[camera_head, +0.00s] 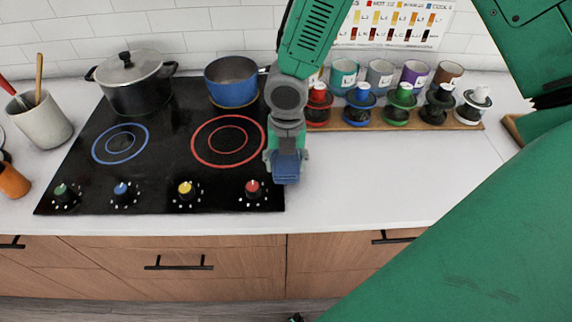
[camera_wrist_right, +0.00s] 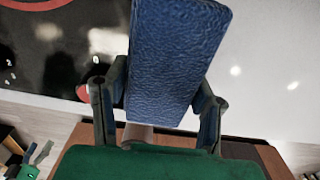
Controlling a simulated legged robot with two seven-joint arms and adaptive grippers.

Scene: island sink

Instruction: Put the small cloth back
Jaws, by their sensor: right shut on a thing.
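The small cloth (camera_head: 286,168) is blue and folded into a compact block. It shows below my right gripper (camera_head: 287,152), at the right edge of the cooktop. In the right wrist view the cloth (camera_wrist_right: 180,55) has a rough, textured surface and stands up between the two fingers of the right gripper (camera_wrist_right: 157,108), which is shut on it. I cannot tell whether the cloth touches the counter.
The black cooktop (camera_head: 160,180) holds a lidded pot (camera_head: 135,90) and a blue pan (camera_head: 232,85). A wooden rack (camera_head: 450,125) with several colored jars and cups stands at the back right. The white counter (camera_head: 390,185) in front of it is clear. A utensil crock (camera_head: 42,122) stands at left.

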